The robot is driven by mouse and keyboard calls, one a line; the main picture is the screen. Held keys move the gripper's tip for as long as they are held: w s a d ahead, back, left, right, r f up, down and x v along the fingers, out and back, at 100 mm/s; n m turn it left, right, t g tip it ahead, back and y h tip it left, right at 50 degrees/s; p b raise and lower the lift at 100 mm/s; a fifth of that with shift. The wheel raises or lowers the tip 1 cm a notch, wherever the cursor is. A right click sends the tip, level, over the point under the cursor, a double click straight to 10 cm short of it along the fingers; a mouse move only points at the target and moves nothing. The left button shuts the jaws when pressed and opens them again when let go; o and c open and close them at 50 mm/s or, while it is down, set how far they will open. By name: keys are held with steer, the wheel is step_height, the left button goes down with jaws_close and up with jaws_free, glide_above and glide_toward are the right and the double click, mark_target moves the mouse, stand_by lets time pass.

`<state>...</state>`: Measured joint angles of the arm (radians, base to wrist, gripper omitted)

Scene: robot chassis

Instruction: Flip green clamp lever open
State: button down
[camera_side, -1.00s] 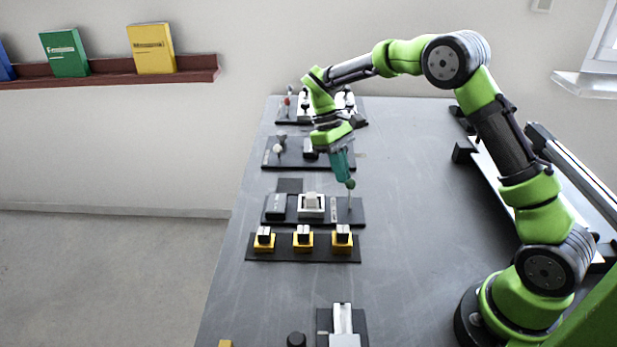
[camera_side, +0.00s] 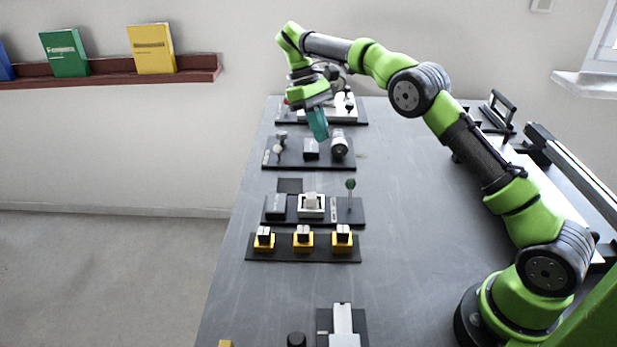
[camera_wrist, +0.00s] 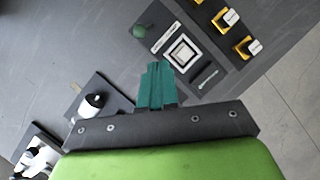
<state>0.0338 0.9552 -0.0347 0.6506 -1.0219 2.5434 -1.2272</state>
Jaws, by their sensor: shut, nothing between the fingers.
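A green ball-topped lever (camera_side: 350,184) stands upright on a thin stem at the right end of a dark panel (camera_side: 340,213). Its green ball also shows in the wrist view (camera_wrist: 139,31), at the top. I cannot tell whether this is the clamp lever; no other clear green lever shows. My gripper (camera_side: 320,136) has teal fingers, shut and empty. It hangs above the panel behind, farther from the side camera than the ball and apart from it. In the wrist view, the closed fingers (camera_wrist: 157,66) point towards the white rocker switch panel.
A white rocker switch (camera_side: 311,205) sits beside the lever. Yellow-based switches (camera_side: 303,240) stand in a row in front. A white cylindrical knob (camera_side: 339,146) is on the panel near my fingers. Another crowded panel (camera_side: 345,118) lies at the back. The table's middle right is clear.

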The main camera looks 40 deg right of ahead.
steer(key=shift+w+d+r, duration=0.15)
steer(key=shift+w+r, duration=0.4)
